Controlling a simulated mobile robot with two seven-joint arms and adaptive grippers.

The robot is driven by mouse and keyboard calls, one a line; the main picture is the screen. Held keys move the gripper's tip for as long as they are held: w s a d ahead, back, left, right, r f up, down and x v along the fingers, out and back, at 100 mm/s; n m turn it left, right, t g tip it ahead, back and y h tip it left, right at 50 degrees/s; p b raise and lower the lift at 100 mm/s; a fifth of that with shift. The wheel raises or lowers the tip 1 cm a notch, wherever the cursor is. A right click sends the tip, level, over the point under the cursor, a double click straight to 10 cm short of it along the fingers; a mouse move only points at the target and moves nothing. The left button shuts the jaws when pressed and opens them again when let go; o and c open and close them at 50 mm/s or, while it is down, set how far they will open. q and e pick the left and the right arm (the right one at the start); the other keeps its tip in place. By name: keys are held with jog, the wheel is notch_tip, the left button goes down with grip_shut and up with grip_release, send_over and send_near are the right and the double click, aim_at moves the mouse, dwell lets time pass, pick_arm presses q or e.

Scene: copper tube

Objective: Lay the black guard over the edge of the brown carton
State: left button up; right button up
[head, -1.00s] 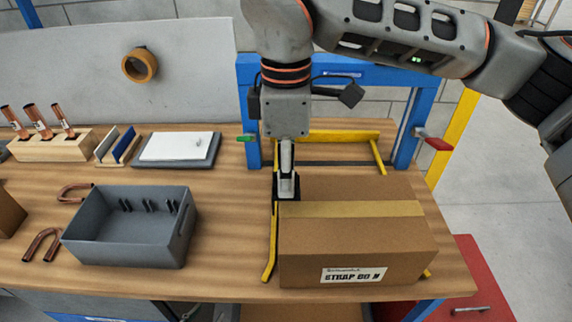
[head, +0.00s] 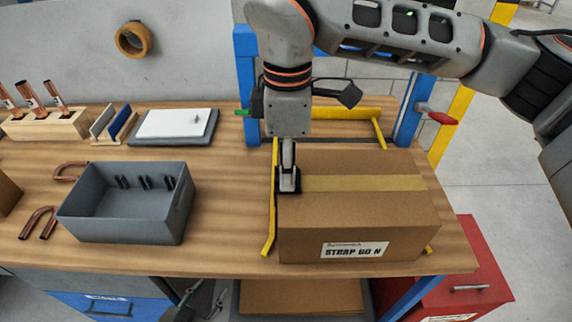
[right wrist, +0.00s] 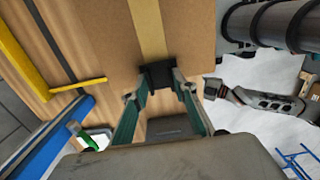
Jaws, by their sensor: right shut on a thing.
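The brown carton (head: 355,215) sits on the bench with a tan tape strip along its top. The black guard (head: 291,184) is at the carton's left top edge, in line with the tape's end. My right gripper (head: 288,170) points down and is shut on the guard. In the right wrist view the guard (right wrist: 158,75) lies between the fingertips, against the tape's end; I cannot tell whether it bears fully on the edge. My left gripper (head: 192,302) shows only partly at the bottom, in front of the bench; its fingers are unclear.
A yellow rail (head: 271,215) runs along the carton's left side. A blue frame (head: 247,85) stands behind. A grey bin (head: 120,225) stands at left, with copper tubes (head: 38,222) beside it. Bare bench (head: 225,200) lies between bin and rail.

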pick_arm(q)
jog(key=shift+s+f, duration=0.15)
jog(key=shift+f, duration=0.35)
pick_arm(e)
jog(key=shift+f, duration=0.1)
pick_arm(q)
jog(key=shift+f+b, duration=0.4)
jog(key=shift+b, duration=0.25)
pick_arm(e)
jog(key=shift+d, duration=0.15)
jog(key=o, duration=1.2)
jog(key=shift+r, duration=5.95)
